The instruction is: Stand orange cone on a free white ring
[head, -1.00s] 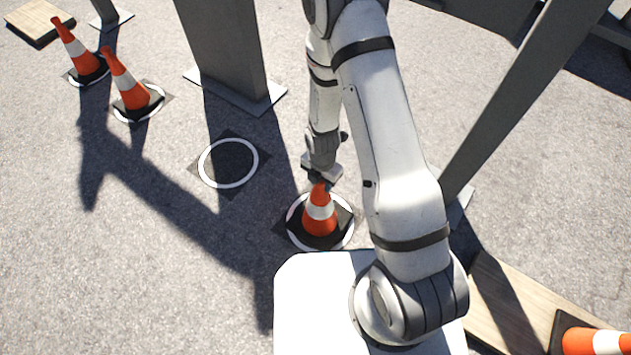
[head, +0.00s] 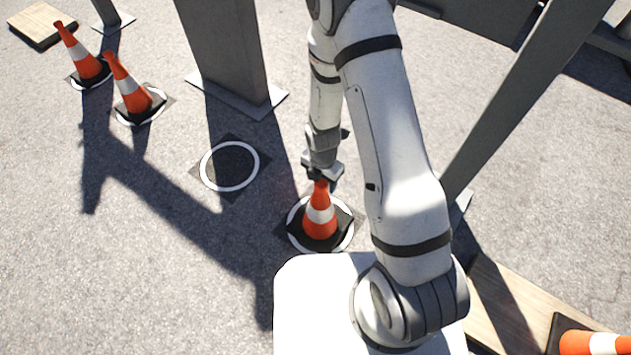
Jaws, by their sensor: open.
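An orange cone (head: 320,221) with a white band stands upright on a white ring (head: 292,222) just beyond my base. My gripper (head: 320,180) is open, directly over this cone's tip; whether it touches the tip is hard to tell. A white ring on a dark square (head: 229,166) to the left is empty. Two more cones stand on white rings at the upper left, one nearer (head: 131,91) and one farther (head: 82,55). Another orange cone (head: 594,342) lies on its side at the lower right, partly cut off by the frame edge.
A grey post with a flat foot (head: 230,60) stands behind the empty ring. A slanted grey beam (head: 520,100) rises at the right. A wooden board (head: 490,300) lies lower right, a wooden pallet (head: 42,24) upper left. Open asphalt fills the left.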

